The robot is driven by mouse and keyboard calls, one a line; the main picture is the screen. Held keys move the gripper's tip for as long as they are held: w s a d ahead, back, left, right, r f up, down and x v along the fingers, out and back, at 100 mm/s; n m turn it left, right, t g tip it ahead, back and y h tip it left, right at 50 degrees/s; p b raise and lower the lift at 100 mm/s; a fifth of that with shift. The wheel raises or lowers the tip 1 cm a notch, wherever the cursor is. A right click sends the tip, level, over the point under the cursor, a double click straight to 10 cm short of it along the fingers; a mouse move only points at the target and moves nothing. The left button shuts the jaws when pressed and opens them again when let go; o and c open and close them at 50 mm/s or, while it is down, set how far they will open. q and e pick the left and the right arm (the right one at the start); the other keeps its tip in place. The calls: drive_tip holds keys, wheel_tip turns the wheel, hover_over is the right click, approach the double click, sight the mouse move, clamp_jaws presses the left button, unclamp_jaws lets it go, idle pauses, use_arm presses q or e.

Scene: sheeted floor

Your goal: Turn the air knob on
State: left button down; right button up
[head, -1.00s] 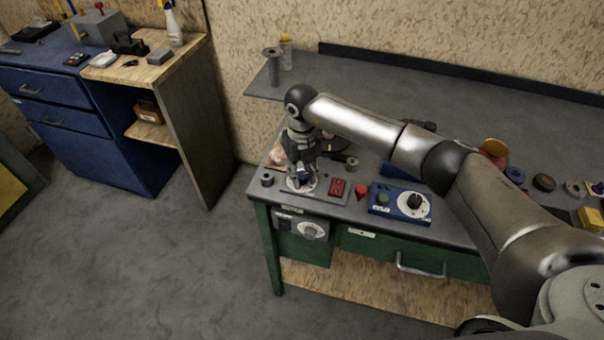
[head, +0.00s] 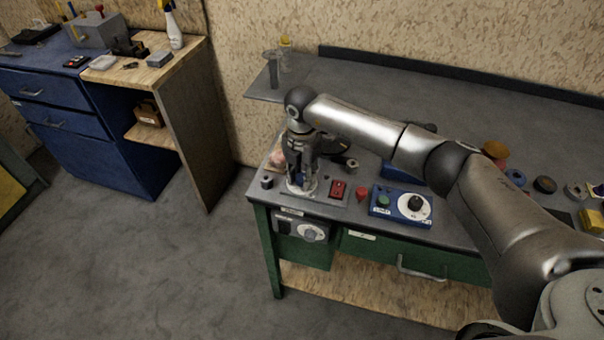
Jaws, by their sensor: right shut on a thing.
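My right gripper (head: 300,182) points straight down at the left end of the green workbench (head: 352,209). It is shut on a small knob that stands on a white round dial plate (head: 299,191) set in a grey panel. The gripper fingers hide most of the knob, so I cannot tell which way it is turned. A red rocker switch (head: 338,189) sits on the same panel, just right of the gripper. My left gripper is not in view.
A blue control box (head: 401,204) with a green button and black dial stands right of the panel, beside a small red knob (head: 361,194). A grey unit with a dial (head: 301,232) hangs under the bench edge. A blue cabinet (head: 90,140) stands left, with open floor between.

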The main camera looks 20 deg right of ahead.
sight(302, 176)
drive_tip(key=shift+m, duration=1.5)
drive_tip(key=o, duration=1.1)
drive_tip(key=shift+c, duration=0.2)
drive_tip(key=shift+r, duration=0.1)
wheel_tip(302, 176, up, 12)
